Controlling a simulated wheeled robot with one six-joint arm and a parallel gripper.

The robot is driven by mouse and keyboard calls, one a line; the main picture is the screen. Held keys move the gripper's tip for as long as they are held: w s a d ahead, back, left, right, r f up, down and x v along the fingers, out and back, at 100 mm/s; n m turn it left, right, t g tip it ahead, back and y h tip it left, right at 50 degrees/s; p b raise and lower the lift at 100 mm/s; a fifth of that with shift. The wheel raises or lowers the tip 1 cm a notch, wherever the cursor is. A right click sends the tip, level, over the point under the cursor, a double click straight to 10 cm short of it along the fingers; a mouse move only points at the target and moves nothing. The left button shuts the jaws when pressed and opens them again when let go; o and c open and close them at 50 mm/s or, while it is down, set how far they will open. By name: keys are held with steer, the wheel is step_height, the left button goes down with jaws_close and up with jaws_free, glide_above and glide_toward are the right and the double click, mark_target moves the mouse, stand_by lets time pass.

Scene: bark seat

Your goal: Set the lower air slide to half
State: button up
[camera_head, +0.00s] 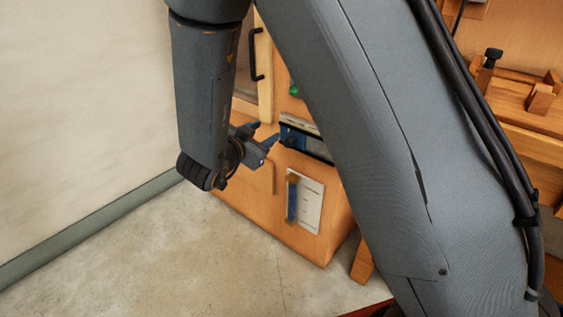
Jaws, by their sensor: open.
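The lower air slide (293,131) shows as a blue plate in a dark-edged horizontal slot on the front of an orange cabinet. Its blue part is at the left of the slot, and a grey strip (317,147) shows to its right. My arm covers the slot's right end, so the full travel and any scale marks are hidden. My gripper (268,131) is open, with its fingers pointing right toward the blue plate. One fingertip is very close to the plate's left end; I cannot tell whether they touch.
The orange cabinet (255,190) has a black door handle (254,56) and a green knob (293,90) above the slot. A white sheet (310,204) and a blue-and-yellow strip (292,200) are below. A wooden bench (520,110) stands right. The floor (150,260) left is clear.

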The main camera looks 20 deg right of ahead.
mark_target(287, 143)
step_height(287, 143, down, 6)
steer(key=s+m+g+h+b, duration=0.1)
steer(key=s+m+h+b, duration=0.2)
steer(key=h+b, duration=0.3)
steer(key=shift+y, duration=0.5)
steer(key=shift+b+x, duration=1.7)
steer(key=shift+x, duration=2.15)
steer(key=shift+f, duration=0.1)
jaws_close()
steer(key=shift+s, duration=0.15)
